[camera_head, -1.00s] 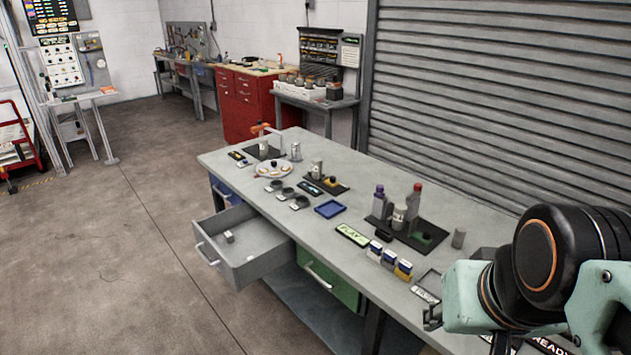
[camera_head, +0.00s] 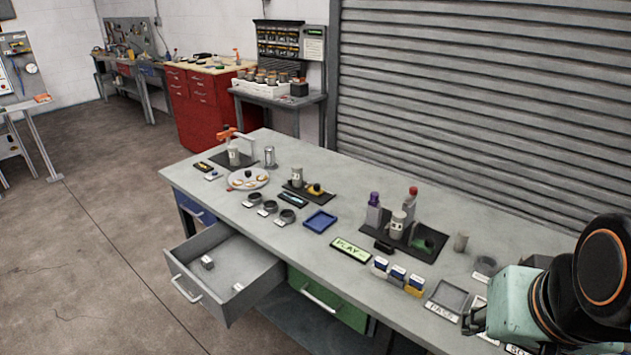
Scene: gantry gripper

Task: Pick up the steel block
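Two small grey blocks lie inside the open drawer of the workbench: one block (camera_head: 207,262) near the drawer's left side, and a smaller, paler block (camera_head: 238,287) near its front right. Either could be the steel block; I cannot tell which at this size. My gripper (camera_head: 470,324) is at the lower right, by the front edge of the bench top and far from the drawer. Its fingers are small and partly hidden by my arm, so their opening is unclear.
The open drawer (camera_head: 262,281) juts out from the workbench (camera_head: 365,229). Bottles on a black mat, blue-and-white boxes (camera_head: 397,273), a grey tray (camera_head: 450,297) and a blue tray (camera_head: 320,221) stand between it and my gripper. Floor left of the drawer is clear.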

